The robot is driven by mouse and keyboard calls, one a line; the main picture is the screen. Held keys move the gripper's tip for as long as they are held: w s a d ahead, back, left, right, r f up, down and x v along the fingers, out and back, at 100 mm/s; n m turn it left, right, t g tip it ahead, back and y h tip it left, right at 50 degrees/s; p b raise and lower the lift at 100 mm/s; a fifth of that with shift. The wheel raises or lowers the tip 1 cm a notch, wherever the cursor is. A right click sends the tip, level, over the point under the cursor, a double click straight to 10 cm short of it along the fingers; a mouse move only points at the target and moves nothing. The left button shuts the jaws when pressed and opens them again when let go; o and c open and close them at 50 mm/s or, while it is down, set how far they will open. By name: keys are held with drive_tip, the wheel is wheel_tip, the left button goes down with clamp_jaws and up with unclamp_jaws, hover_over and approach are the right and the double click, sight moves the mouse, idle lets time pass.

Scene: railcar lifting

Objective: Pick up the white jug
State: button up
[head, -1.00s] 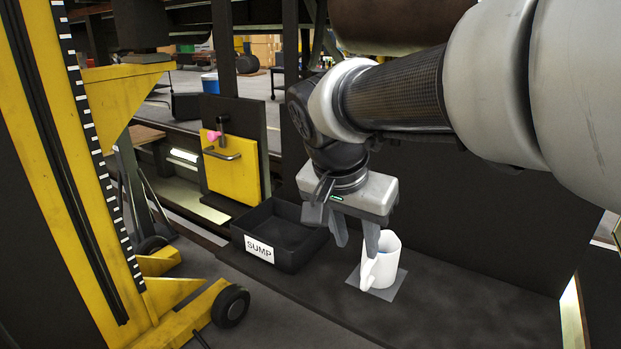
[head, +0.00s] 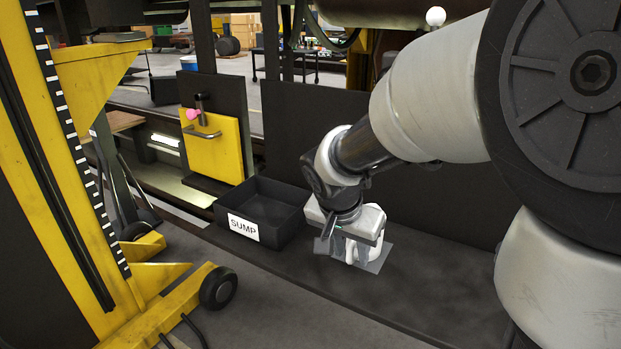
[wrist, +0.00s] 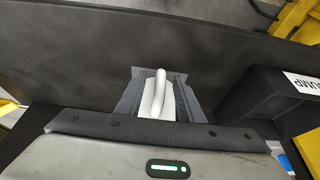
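The white jug (head: 352,250) stands on a grey square mat (head: 380,259) on the dark bench, mostly hidden in the head view by my gripper (head: 358,256). My gripper is lowered over it, pointing down. In the wrist view, the white jug (wrist: 158,97) shows its handle between the two grey fingers of my gripper (wrist: 158,101). The fingers stand apart on either side of it. I cannot clearly see whether they touch it.
A black open bin labelled SUMP (head: 270,216) stands on the bench just left of my gripper. A yellow panel with a handle (head: 213,150) is behind it. A yellow wheeled lift (head: 160,290) fills the left. The bench in front and to the right is clear.

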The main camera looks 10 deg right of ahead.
drive_tip(key=shift+w+d+f, duration=0.15)
drive_tip(key=shift+w+f, duration=0.05)
drive_tip(key=shift+f, duration=0.5)
clamp_jaws()
